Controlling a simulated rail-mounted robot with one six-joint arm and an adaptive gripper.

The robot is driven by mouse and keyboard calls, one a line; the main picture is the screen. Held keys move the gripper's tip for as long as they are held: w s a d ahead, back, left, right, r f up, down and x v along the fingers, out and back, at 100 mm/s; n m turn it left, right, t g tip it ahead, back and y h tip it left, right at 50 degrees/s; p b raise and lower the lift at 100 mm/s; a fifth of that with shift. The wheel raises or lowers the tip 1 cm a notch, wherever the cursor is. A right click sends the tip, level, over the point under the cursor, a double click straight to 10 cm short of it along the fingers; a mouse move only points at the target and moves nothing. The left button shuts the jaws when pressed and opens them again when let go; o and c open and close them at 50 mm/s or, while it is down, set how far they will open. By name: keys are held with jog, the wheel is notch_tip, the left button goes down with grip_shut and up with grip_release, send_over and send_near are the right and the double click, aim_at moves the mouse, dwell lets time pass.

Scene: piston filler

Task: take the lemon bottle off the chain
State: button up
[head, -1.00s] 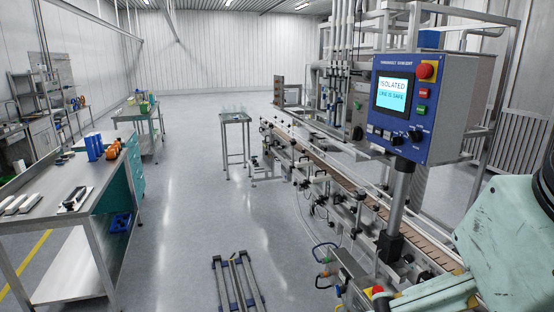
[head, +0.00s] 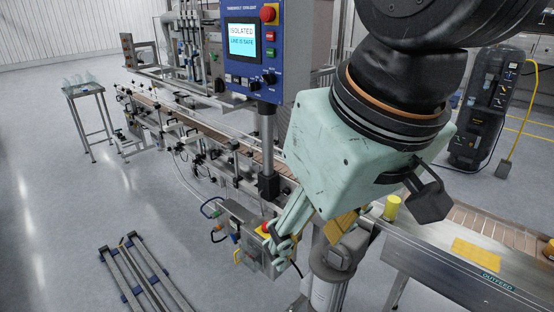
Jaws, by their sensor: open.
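The control panel (head: 255,45) on its post reads isolated, line is safe. A small box with a red button (head: 266,227) is close to my gripper. A yellow plate (head: 477,253) lies on the outfeed. Metal rails (head: 150,280) lie on the floor, which is otherwise open at left.

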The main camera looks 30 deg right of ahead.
jog(key=w+d+r+m+g+p, duration=0.1)
jog(key=w+d+m, duration=0.1)
jog(key=w+d, duration=0.35)
jog(key=w+d+r+m, duration=0.1)
jog(key=w+d, duration=0.2)
jog(key=w, duration=0.6)
jog(key=w+d+f+m+g+p, duration=0.1)
jog(key=w+d+f+m, duration=0.1)
jog(key=w+d, duration=0.5)
jog(key=w+d+f+m, duration=0.1)
jog(key=w+d+f, duration=0.1)
jog(key=w+d, duration=0.5)
jog(key=d+f+m+p, duration=0.1)
jog(key=d+f+m, duration=0.1)
jog(key=d+f, duration=0.5)
jog(key=s+d+f+m+g+p, duration=0.1)
jog(key=d+f, duration=0.7)
jog(key=d, duration=1.1)
jog(key=d+f+m+g+p, duration=0.1)
jog(key=d+f+m, duration=0.2)
jog(key=d+f, duration=0.5)
jog(key=shift+s+d+m, duration=0.15)
jog(key=shift+d+m, duration=0.15)
jog(key=shift+d, duration=2.2)
jog(key=shift+s+d+f, duration=0.1)
jog(key=shift+d+f, duration=0.15)
jog(key=shift+f, duration=0.05)
